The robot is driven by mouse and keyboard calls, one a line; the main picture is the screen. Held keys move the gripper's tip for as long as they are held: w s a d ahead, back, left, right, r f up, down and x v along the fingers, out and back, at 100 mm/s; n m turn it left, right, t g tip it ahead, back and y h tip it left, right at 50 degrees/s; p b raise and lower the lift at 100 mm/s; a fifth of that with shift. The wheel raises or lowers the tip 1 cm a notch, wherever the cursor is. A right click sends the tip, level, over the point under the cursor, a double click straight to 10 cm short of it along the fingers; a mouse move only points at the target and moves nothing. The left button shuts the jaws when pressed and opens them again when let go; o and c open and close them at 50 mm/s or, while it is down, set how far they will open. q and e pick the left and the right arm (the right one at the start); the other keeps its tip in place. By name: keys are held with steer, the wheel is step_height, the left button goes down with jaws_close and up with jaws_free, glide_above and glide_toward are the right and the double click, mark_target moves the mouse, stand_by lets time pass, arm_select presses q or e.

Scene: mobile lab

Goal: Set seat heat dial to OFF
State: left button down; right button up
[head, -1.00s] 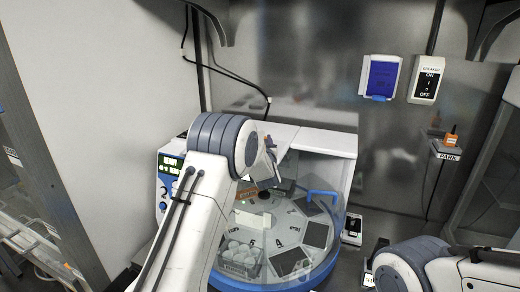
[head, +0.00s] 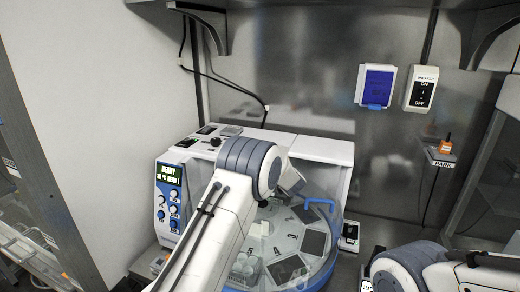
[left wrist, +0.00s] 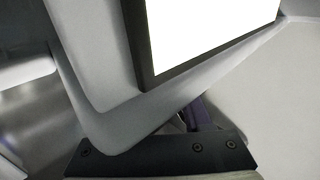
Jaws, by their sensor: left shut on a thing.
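A blue control panel (head: 168,200) with a lit display and several knobs is on the left front of the white machine (head: 320,149). Small black knobs or switches (head: 215,142) show on its top. I cannot read any label as seat heat, so I cannot tell which dial it is or its setting. My left arm reaches in front of the machine. Its gripper end (head: 292,182) is mostly hidden behind the wrist, above the clear lid. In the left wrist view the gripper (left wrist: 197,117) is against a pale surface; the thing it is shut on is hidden. My right gripper is out of view.
A blue wall box (head: 376,86), an ON/OFF switch (head: 421,89) and an orange item (head: 445,145) on a small PARK shelf are at the back right.

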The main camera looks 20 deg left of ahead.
arm_select(q)
steer(key=shift+r, duration=0.15)
steer(key=shift+c, duration=1.7)
jaws_free()
steer(key=shift+s+d, duration=0.2)
steer(key=shift+d, duration=0.05)
steer(key=b+v, duration=0.3)
steer(key=v, duration=0.5)
steer(key=shift+s+d+b, duration=0.25)
steer(key=shift+b, duration=0.1)
steer(key=shift+s+d, duration=0.35)
steer(key=shift+s, duration=0.15)
